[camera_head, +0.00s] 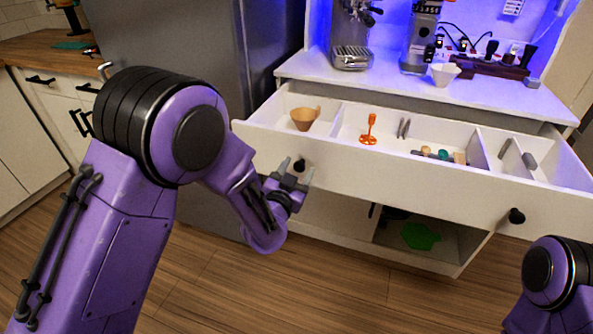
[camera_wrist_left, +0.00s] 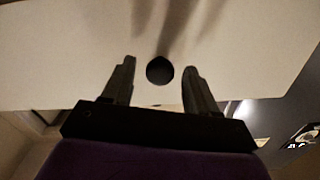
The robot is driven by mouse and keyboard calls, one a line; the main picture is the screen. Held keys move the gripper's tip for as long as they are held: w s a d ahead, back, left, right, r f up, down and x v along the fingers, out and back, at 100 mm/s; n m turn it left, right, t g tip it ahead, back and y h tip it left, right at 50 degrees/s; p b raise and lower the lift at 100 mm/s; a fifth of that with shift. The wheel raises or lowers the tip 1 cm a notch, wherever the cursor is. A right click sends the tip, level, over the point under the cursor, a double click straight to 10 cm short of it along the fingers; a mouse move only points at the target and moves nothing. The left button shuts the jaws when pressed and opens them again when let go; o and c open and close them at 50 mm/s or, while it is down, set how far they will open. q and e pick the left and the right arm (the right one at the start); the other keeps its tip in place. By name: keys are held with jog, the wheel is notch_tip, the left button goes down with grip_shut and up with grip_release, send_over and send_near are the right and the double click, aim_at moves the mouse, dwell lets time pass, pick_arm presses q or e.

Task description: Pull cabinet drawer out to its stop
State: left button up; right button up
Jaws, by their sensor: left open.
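The white cabinet drawer (camera_head: 400,178) stands pulled out below the counter, with its compartments showing. It has two round black knobs. The left knob (camera_head: 299,165) is at my left gripper (camera_head: 290,175), and the right knob (camera_head: 516,216) is free. In the left wrist view the left knob (camera_wrist_left: 160,70) sits between the open fingers of my left gripper (camera_wrist_left: 160,85), with a gap on both sides. My right gripper is out of view; only part of my right arm shows at the lower right.
The drawer holds a tan cup (camera_head: 304,118), an orange tool (camera_head: 369,130) and several small items. An espresso machine (camera_head: 352,40), a grinder (camera_head: 420,40) and a white cup (camera_head: 444,74) stand on the counter (camera_head: 400,84). A grey fridge (camera_head: 195,50) is at the left. Wooden floor lies in front.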

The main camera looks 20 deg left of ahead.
pick_arm(q)
jog(key=shift+s+f, duration=0.1)
jog(key=shift+s, duration=0.05)
jog(key=s+b, duration=0.1)
jog(key=s, duration=0.9)
jog(key=shift+a, duration=0.15)
jog(key=shift+s, duration=0.1)
jog(key=s+a+f+n+g+y+p, duration=0.1)
jog(key=s+a+f+n+g, duration=0.25)
jog(key=f, duration=0.35)
jog(key=s+a+f+n+g+y+p, duration=0.2)
jog(key=s+a+f+n+g, duration=0.15)
jog(key=f, duration=0.35)
jog(key=s+a+f+n+g+p, duration=0.1)
jog(key=s+f+g, duration=0.3)
jog(key=s, duration=0.6)
jog(key=s+a+f+n+g+y+p, duration=0.1)
jog(key=s+a+f+n+g, duration=0.1)
jog(key=s+f, duration=0.6)
jog(key=shift+s+a+g+p, duration=0.3)
jog(key=shift+s+a+g, duration=0.65)
jog(key=shift+s, duration=0.3)
